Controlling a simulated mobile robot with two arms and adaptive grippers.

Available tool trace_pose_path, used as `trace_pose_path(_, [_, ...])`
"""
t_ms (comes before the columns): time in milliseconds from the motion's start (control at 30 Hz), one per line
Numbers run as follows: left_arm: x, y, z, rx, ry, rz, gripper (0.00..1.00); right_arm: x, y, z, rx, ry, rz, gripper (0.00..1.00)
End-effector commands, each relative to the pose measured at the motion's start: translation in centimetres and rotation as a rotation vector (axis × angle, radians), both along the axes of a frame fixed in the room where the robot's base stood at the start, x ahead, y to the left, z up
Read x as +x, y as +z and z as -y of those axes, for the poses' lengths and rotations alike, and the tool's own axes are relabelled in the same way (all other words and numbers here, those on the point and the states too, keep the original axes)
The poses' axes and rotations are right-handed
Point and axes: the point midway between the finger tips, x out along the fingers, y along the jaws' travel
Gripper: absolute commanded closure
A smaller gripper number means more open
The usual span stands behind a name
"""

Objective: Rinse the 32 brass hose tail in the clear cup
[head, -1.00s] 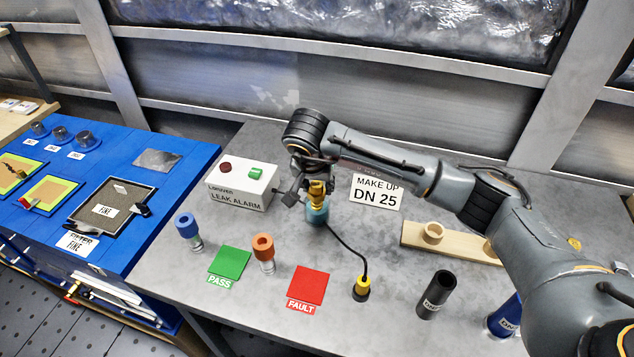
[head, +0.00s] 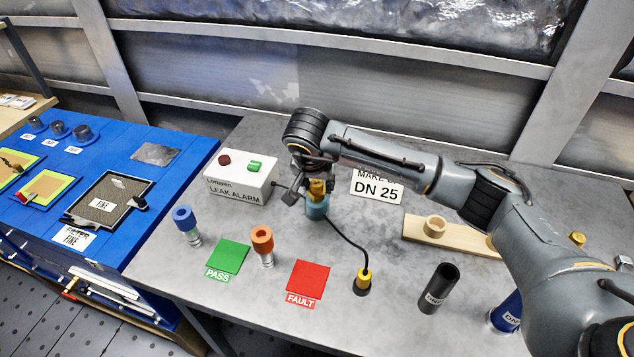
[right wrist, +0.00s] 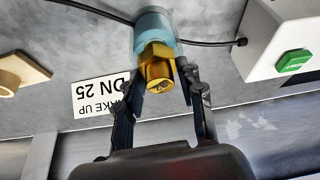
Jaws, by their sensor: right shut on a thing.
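My right gripper (head: 314,180) is shut on a brass fitting (head: 316,188), taken to be the hose tail. In the right wrist view my right gripper's dark fingers (right wrist: 165,82) stand on both sides of the brass hose tail (right wrist: 157,68), with its round end towards the camera. The light-blue, see-through cup (head: 316,208) stands on the grey bench directly below. The hose tail's lower end is at the cup's mouth; how deep it sits is hidden. The cup also shows in the right wrist view (right wrist: 154,24). My left gripper is not in view.
A white leak alarm box (head: 238,178) stands left of the cup.

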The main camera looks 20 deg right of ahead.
Motion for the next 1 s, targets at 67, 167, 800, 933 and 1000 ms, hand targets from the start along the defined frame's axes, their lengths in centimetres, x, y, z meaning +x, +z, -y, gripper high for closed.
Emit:
trace_pose_path(67, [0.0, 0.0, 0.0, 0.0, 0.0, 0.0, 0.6, 0.0, 0.1, 0.0, 0.0, 0.0, 0.001, 0.98])
trace_pose_path(167, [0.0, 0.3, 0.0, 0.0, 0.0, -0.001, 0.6, 0.0, 0.5, 0.0, 0.0, 0.0, 0.002, 0.98])
trace_pose_path(800, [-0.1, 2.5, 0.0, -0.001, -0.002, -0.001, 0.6, 0.0, 5.0, 0.0, 0.0, -0.001, 0.002, 0.98])
trace_pose_path(933, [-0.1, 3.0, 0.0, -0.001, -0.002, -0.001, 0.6, 0.1, 5.9, 0.0, 0.0, -0.001, 0.002, 0.98])
trace_pose_path(1000, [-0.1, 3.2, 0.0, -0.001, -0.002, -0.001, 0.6, 0.0, 6.4, 0.0, 0.0, -0.001, 0.002, 0.98])
